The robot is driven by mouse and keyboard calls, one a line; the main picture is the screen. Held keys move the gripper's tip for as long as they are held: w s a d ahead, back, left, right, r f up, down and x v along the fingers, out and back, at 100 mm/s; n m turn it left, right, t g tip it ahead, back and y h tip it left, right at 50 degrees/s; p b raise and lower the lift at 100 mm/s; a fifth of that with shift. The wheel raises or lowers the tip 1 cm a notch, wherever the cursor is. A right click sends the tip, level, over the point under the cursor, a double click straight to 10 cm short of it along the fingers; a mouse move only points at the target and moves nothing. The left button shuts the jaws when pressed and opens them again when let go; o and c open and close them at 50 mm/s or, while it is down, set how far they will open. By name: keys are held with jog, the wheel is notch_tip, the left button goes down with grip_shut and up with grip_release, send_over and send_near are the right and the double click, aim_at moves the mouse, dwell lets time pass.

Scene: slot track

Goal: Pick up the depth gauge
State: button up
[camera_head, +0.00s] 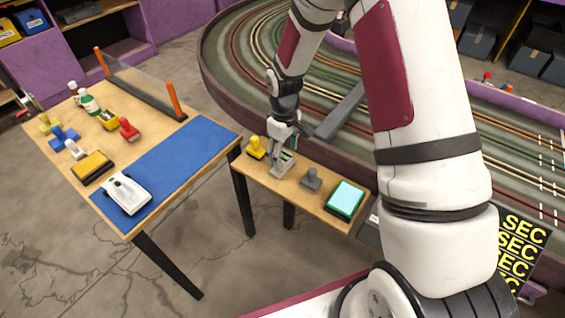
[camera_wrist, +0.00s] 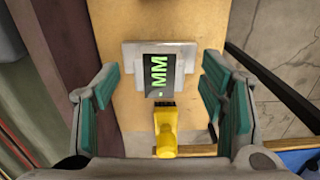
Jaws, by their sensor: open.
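The depth gauge (camera_wrist: 132,55) is a pale grey block with a dark display reading "MM" in green. It lies on the narrow wooden shelf, between my fingers in the wrist view. My gripper (camera_wrist: 160,95) is open, with a teal-padded finger on each side and a gap to the gauge on both sides. In the head view, my gripper (camera_head: 283,148) points down over the shelf, and it partly hides the gauge (camera_head: 287,158).
A yellow handled item (camera_wrist: 167,130) stands close beside the gauge. A grey handled item (camera_head: 311,180) and a teal-topped box (camera_head: 345,199) are further right on the shelf (camera_head: 265,176). The slot track (camera_head: 240,60) rises behind. A cluttered table (camera_head: 203,165) stands left.

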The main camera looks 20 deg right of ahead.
jog(key=shift+f, duration=1.45)
jog(key=shift+c, duration=0.6)
jog(key=c, duration=1.2)
